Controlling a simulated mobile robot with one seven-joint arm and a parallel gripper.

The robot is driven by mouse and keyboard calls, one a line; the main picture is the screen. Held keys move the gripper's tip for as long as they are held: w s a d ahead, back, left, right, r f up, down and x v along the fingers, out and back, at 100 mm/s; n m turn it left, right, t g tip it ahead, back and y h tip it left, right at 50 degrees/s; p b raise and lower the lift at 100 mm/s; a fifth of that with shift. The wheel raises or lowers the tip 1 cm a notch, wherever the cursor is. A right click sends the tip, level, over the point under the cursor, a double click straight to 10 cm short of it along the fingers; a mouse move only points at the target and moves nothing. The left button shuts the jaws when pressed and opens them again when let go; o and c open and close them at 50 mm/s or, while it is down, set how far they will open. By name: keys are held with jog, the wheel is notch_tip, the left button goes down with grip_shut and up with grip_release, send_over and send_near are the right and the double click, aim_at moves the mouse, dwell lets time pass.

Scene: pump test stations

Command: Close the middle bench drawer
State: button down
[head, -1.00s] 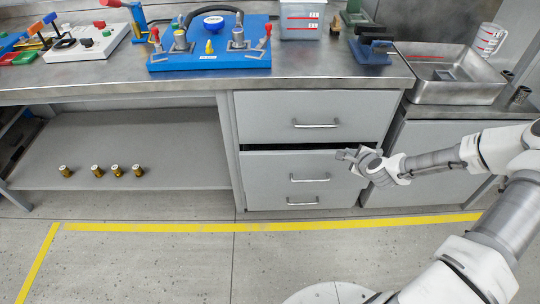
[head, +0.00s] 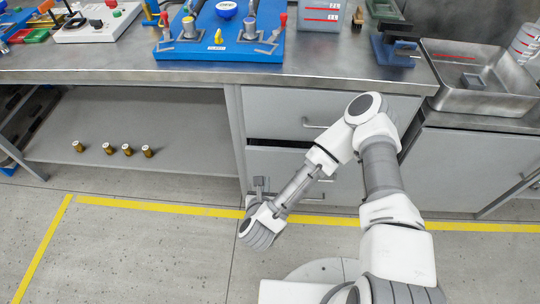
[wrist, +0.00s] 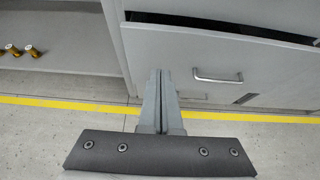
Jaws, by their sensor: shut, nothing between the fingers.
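The middle bench drawer (head: 275,164) has a grey front and stands slightly out, with a dark gap along its top edge. My forearm hides part of it in the head view. In the wrist view the drawer front (wrist: 265,55) slopes across the top right, with its bar handle (wrist: 218,77) to the right of my fingers. My gripper (head: 260,184) is shut and empty, in front of the drawer's left part. In the wrist view the fingertips (wrist: 160,73) overlap the drawer's lower left area; I cannot tell whether they touch it.
The top drawer (head: 275,110) above is flush. An open shelf (head: 190,150) with several small brass parts (head: 127,150) lies left. The steel worktop (head: 120,75) carries a blue pump board (head: 240,42). A yellow floor line (head: 160,208) runs in front; the floor at left is clear.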

aim_at(270, 148)
jog(key=b+x, duration=0.1)
jog(key=x, duration=0.3)
jog(key=b+x, duration=0.1)
jog(key=x, duration=0.3)
jog(key=r+b+x, duration=0.1)
jog(key=x, duration=0.3)
jog(key=shift+w+r, duration=0.1)
jog(key=shift+w, duration=0.2)
jog(key=shift+w+r, duration=0.1)
jog(key=shift+w, duration=0.55)
jog(key=w+b, duration=0.1)
jog(key=w, duration=0.3)
jog(key=shift+w+d, duration=0.1)
jog(key=shift+w, duration=0.2)
jog(key=shift+w+r, duration=0.1)
jog(key=shift+w, duration=0.3)
jog(key=shift+s, duration=0.1)
